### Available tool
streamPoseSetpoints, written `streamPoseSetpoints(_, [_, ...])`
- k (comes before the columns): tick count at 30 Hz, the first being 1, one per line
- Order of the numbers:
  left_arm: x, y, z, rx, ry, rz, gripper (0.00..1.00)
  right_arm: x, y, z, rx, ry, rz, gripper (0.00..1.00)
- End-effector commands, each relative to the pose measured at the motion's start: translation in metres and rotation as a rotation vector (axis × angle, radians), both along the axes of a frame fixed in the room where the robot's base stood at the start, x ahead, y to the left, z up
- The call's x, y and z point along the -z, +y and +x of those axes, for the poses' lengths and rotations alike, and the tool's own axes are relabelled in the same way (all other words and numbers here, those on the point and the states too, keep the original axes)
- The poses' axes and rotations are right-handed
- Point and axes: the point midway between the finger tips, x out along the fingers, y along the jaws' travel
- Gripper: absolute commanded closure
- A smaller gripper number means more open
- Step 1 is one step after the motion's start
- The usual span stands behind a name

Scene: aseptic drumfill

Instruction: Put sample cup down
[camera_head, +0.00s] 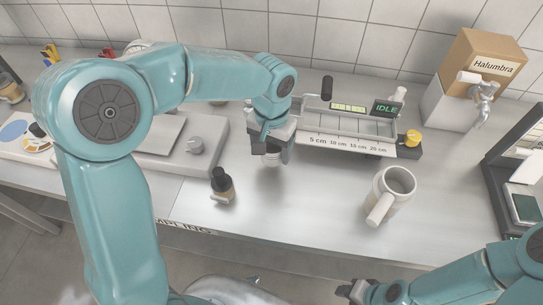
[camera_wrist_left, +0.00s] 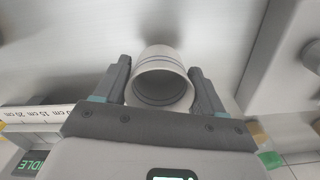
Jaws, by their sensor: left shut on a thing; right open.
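The sample cup (camera_wrist_left: 160,82), a small white cup with dark lines inside its rim, sits between the fingers of my left gripper (camera_wrist_left: 160,70) in the left wrist view. In the head view my left gripper (camera_head: 270,150) is shut on it, fingers pointing down, left of the ruler device. The cup (camera_head: 269,160) is partly hidden there by the gripper. It is at or just above the grey bench top (camera_head: 300,200); I cannot tell whether it touches. My right gripper (camera_head: 350,290) is open and low at the bottom edge, in front of the bench.
A device with a ruler scale (camera_head: 345,143) and an IDLE display (camera_head: 386,107) stands right of the cup. A box marked Halumbra (camera_head: 483,62) stands at back right.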

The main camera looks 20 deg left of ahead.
Motion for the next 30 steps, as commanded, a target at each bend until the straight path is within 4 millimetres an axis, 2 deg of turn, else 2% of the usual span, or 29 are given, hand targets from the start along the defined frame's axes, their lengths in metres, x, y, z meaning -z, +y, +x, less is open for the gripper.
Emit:
streamPoseSetpoints(3, [0.022,0.000,0.000,0.000,0.007,0.000,0.60,0.001,0.000,0.000,-0.001,0.000,0.000,0.57])
streamPoseSetpoints(6, [0.034,0.000,0.000,0.000,0.004,0.000,0.60,0.002,0.000,0.000,-0.001,0.000,0.000,0.57])
streamPoseSetpoints(18, [0.041,0.000,0.000,0.000,0.003,0.000,0.60,0.006,0.000,0.000,-0.001,0.000,0.000,0.57])
streamPoseSetpoints(19, [0.041,0.000,0.000,0.000,0.002,0.000,0.27,0.005,0.000,0.000,-0.001,0.000,0.000,0.57])
streamPoseSetpoints(21, [0.040,0.000,0.000,0.000,0.003,0.000,0.05,0.004,0.000,0.000,-0.001,0.000,0.000,0.57])
streamPoseSetpoints(30, [0.038,0.000,0.001,0.000,0.002,0.000,0.05,0.003,0.000,0.000,-0.001,0.000,0.000,0.57])
